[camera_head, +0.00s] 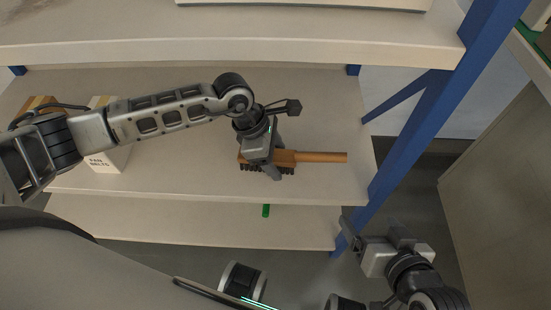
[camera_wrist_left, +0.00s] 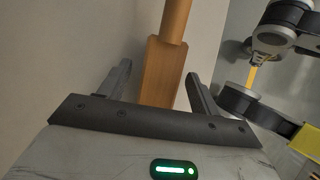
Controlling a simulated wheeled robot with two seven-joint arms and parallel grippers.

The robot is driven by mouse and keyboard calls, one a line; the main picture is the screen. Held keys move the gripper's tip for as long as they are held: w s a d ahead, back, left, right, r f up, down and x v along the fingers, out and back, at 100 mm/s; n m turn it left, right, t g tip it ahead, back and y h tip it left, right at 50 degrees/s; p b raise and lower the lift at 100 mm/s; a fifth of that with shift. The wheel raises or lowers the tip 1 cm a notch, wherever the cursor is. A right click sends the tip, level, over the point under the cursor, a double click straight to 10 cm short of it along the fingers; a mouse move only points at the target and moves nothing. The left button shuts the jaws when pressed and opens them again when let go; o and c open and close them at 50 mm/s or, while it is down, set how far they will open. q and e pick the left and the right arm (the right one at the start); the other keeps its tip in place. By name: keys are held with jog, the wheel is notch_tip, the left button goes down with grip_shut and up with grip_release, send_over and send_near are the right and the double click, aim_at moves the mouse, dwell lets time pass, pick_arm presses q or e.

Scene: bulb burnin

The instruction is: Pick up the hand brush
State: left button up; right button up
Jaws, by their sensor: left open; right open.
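The hand brush (camera_head: 318,157) lies on the middle shelf, with its orange-brown wooden handle pointing right and dark bristles under its block at the left. My left gripper (camera_head: 268,172) is over the block and hides part of it. In the left wrist view, the brush's wood (camera_wrist_left: 163,72) runs between the two open fingers of the left gripper (camera_wrist_left: 158,88), with a gap on each side. I cannot tell how far the fingertips are above the shelf. My right gripper (camera_head: 350,236) is off the shelf at the lower right, open and empty.
A white box labelled fan belts (camera_head: 102,161) stands on the shelf (camera_head: 200,185) behind my left arm. A blue post (camera_head: 400,140) rises at the shelf's right end. An upper shelf (camera_head: 230,50) overhangs the back. A small green item (camera_head: 266,210) is at the lower shelf.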

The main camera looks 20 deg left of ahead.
aim_at(278, 155)
pick_arm(q)
jog(key=shift+c, duration=0.3)
jog(key=c, duration=1)
jog(key=shift+c, duration=0.4)
jog(key=shift+r, duration=0.15)
jog(key=shift+w+r, duration=0.1)
jog(key=shift+r, duration=0.4)
jog(key=p+v, duration=0.1)
jog(key=v, duration=0.1)
jog(key=shift+a+r, duration=0.1)
jog(key=shift+r, duration=0.2)
jog(key=s+a, duration=0.1)
jog(key=a, duration=0.4)
jog(key=s+a, duration=0.1)
jog(key=a, duration=0.5)
jog(key=s+a, duration=0.1)
jog(key=a, duration=0.4)
jog(key=shift+s+a, duration=0.3)
jog(key=shift+a, duration=0.1)
